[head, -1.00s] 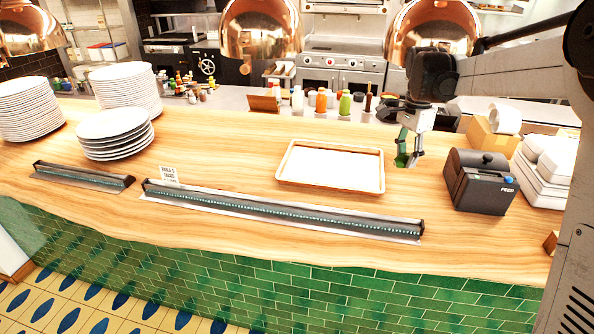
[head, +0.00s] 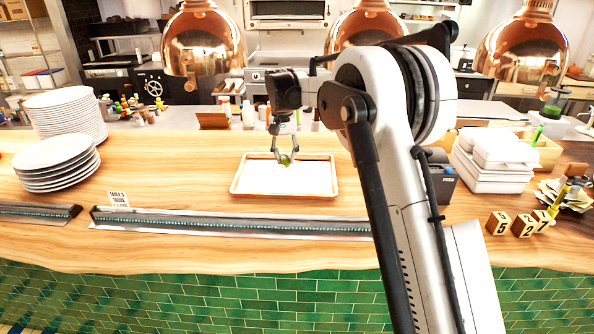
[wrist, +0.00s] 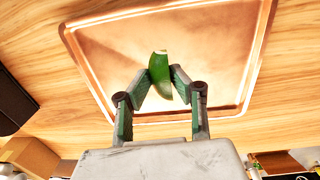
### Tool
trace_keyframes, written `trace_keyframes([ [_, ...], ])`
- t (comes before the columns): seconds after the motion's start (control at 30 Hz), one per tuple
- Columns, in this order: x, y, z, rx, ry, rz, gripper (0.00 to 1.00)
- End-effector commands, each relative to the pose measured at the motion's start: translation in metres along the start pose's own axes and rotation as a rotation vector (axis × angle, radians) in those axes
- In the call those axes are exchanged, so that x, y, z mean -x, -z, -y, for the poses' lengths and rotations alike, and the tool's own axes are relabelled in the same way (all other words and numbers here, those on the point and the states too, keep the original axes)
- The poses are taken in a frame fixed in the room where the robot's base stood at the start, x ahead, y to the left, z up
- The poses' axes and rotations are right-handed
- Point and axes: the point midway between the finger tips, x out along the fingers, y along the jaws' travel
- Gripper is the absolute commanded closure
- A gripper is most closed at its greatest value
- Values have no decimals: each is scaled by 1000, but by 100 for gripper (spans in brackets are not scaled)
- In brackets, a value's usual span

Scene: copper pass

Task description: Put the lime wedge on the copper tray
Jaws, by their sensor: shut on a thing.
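The lime wedge (wrist: 159,76) is green and curved, and it sits between my gripper's fingertips in the wrist view. My gripper (head: 284,158) is shut on it in the head view, where the wedge (head: 286,161) shows as a small green patch. The copper tray (head: 240,183) is a shallow rectangle with a copper rim and a pale, bright inside. The gripper and wedge are over the tray's inside, toward its far side. In the wrist view the tray (wrist: 88,83) spreads behind the wedge. I cannot tell whether the wedge touches the tray.
A long dark ticket rail (head: 230,224) lies in front of the tray. Stacked plates (head: 58,165) stand left. A dark printer (head: 440,178), white containers (head: 492,160) and number blocks (head: 523,225) are right. Copper lamps (head: 203,42) hang above the back.

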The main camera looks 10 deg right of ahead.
Motion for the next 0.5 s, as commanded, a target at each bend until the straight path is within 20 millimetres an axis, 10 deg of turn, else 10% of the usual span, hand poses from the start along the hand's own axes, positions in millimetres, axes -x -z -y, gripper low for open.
trace_keyframes([
  [0.5, -45, 50, -48, -2, 0, 0, 93],
])
